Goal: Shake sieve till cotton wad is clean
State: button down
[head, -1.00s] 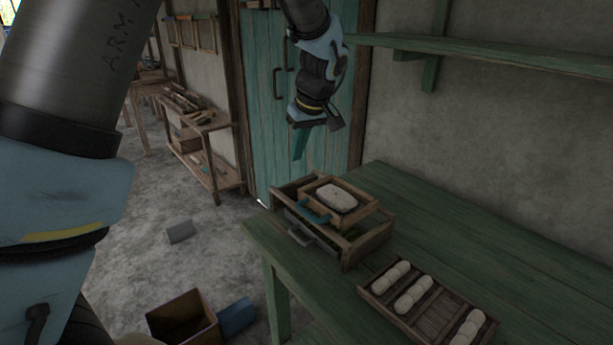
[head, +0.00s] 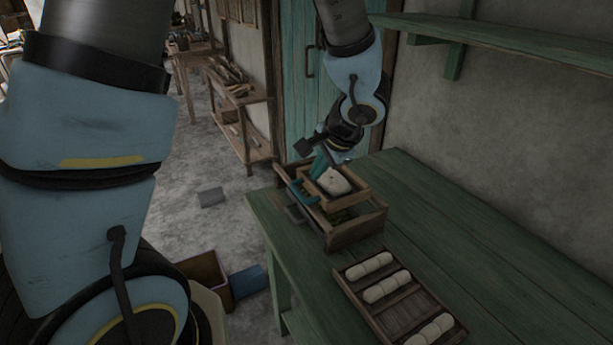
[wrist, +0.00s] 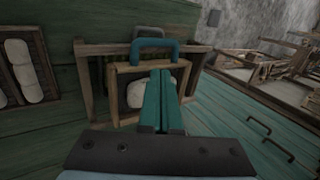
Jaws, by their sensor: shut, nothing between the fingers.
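The sieve (head: 352,202) is a small square wooden frame with a teal handle (wrist: 155,45). It rests on top of a larger open wooden box (head: 350,238). A whitish cotton wad (head: 335,181) lies in the sieve, and part of it shows in the wrist view (wrist: 108,93). Whether it bears specks is too small to tell. My gripper (head: 318,166), with teal fingers, is shut and empty. It is over the sieve's far side in the head view, close to the wad. In the wrist view the fingers (wrist: 164,75) hide part of the sieve and wad.
The box has a grey handle (head: 296,214) and green bits inside. A compartmented wooden tray (head: 378,322) with several white rolls lies nearer on the green table (head: 440,230). A shelf (head: 490,36) is on the wall. The table's right side is clear.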

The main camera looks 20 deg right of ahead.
aim_at(304, 177)
jog(key=x, duration=0.4)
jog(key=w+p+x, duration=0.1)
jog(key=x, duration=0.1)
jog(key=shift+a+r, duration=0.2)
jog(key=shift+r, duration=0.2)
jog(key=shift+w+a+f, duration=0.1)
jog(key=shift+w+f, duration=0.35)
jog(key=shift+w, duration=0.15)
jog(key=w+b, duration=0.1)
jog(key=w, duration=0.2)
jog(key=w+a+b, duration=0.1)
jog(key=w, duration=0.2)
jog(key=shift+s, duration=0.1)
